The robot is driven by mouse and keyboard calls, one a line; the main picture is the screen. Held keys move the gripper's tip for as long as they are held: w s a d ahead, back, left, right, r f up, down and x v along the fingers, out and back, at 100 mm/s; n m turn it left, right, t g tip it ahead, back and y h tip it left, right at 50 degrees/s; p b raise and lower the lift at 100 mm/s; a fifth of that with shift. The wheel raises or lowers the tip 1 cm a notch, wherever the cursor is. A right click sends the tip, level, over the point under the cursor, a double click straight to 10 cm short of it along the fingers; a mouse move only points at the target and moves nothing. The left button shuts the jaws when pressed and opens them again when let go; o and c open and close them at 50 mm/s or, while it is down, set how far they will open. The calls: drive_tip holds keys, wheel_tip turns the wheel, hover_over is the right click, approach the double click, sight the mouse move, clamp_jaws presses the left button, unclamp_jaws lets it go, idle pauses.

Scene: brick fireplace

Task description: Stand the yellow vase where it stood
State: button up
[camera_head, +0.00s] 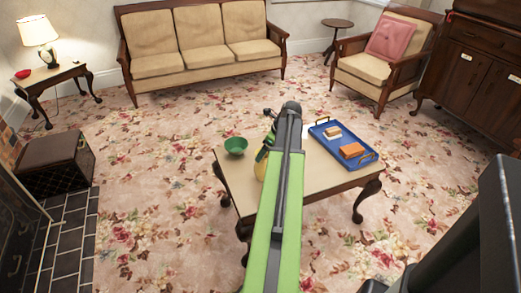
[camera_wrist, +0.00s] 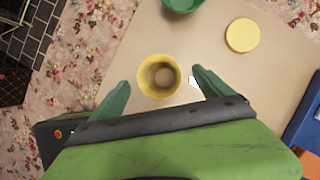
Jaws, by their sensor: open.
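The yellow vase (camera_wrist: 158,76) stands on the coffee table (camera_wrist: 130,50), its round mouth facing the wrist camera. In the head view only a sliver of the vase (camera_head: 260,171) shows, left of my green arm, which hides the rest. My gripper (camera_wrist: 162,84) is open, with one green finger left of the vase and one right of it. Gaps show on both sides, so it does not hold the vase. I cannot tell how high the fingertips are against the vase. A flat yellow disc (camera_wrist: 242,35) lies on the table, to the vase's upper right.
A green bowl (camera_head: 236,146) stands on the table's left part. A blue tray (camera_head: 362,161) with an orange-brown block (camera_head: 352,150) and a smaller pale item lies on the right. A sofa (camera_head: 200,45) and armchair (camera_head: 385,60) stand behind. Carpet is clear left of the table.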

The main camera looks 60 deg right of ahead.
drive_tip(key=p+v, duration=0.3)
drive_tip(key=v, duration=0.2)
drive_tip(key=shift+s+r+p, duration=0.15)
drive_tip(key=shift+r+p, duration=0.15)
drive_tip(key=shift+r, duration=0.05)
drive_tip(key=w+a+f+n+g+y, duration=0.1)
drive_tip(key=w+a+n, duration=0.7)
drive_tip(key=a, duration=0.5)
drive_tip(key=w+a+n+g, duration=0.1)
drive_tip(key=w+a+n, duration=0.7)
drive_tip(key=a, duration=0.4)
drive_tip(key=w+a+n+g, duration=0.1)
drive_tip(key=a+n, duration=0.8)
drive_tip(key=a, duration=0.8)
drive_tip(key=w+a+f+n+g+h, duration=0.1)
drive_tip(key=w+a+n, duration=0.1)
drive_tip(key=a+n, duration=0.8)
drive_tip(key=a, duration=0.7)
drive_tip(key=shift+a+g, duration=0.35)
drive_tip(key=shift+g, duration=0.05)
